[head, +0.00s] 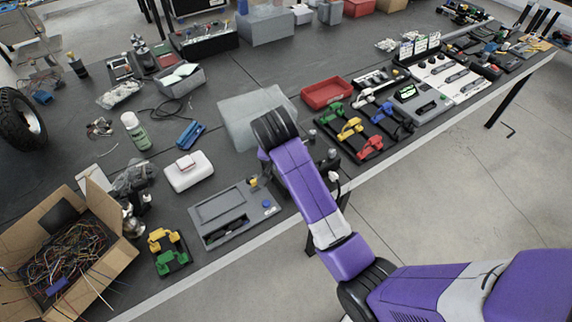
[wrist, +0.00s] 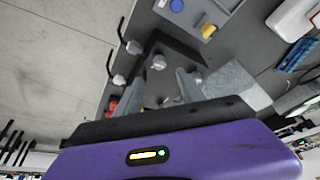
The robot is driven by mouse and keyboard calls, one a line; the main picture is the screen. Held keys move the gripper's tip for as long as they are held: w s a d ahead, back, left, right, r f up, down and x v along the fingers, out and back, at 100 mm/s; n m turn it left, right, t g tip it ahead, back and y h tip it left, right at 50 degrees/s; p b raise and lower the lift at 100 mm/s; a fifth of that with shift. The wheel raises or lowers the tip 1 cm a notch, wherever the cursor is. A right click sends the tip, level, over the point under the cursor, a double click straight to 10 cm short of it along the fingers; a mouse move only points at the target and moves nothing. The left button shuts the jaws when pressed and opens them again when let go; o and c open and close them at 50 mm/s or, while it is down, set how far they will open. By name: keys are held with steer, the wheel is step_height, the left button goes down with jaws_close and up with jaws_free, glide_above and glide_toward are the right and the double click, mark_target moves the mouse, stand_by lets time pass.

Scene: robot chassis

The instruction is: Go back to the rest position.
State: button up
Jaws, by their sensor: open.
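My gripper (wrist: 158,88) is open, and its two grey fingers show in the wrist view with nothing held between them. It hangs over the table's front edge, above a black holder (wrist: 190,50) with grey knobs (wrist: 159,62). In the head view my purple arm reaches from the lower right over the table edge, and the gripper is mostly hidden behind it. A translucent grey box (head: 238,115) lies just beyond the arm; it also shows in the wrist view (wrist: 232,82).
A grey panel tray (head: 212,208) lies left of my arm, and a black rack with coloured clamps (head: 350,128) lies right. A red bin (head: 327,92) stands behind the rack. An open carton of wires (head: 110,255) is at lower left. The floor (head: 480,190) in front is clear.

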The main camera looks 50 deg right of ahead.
stand_by(0.3)
steer(key=w+r+n+t+h, duration=0.1)
steer(key=w+r+n+t, duration=0.4)
steer(key=w, duration=0.3)
steer(key=s+a+r+n+t+y+b, duration=0.25)
steer(key=s+a+n+t, duration=0.5)
steer(key=s+a, duration=0.7)
steer(key=s+a+f+y+b, duration=0.1)
steer(key=s+a+b, duration=0.1)
steer(key=s, duration=0.9)
steer(key=s+a+f+y+b, duration=0.1)
steer(key=s+a+b, duration=0.1)
steer(key=s, duration=1)
steer(key=shift+a, duration=0.3)
steer(key=shift+f+y, duration=0.1)
steer(key=shift+y, duration=0.15)
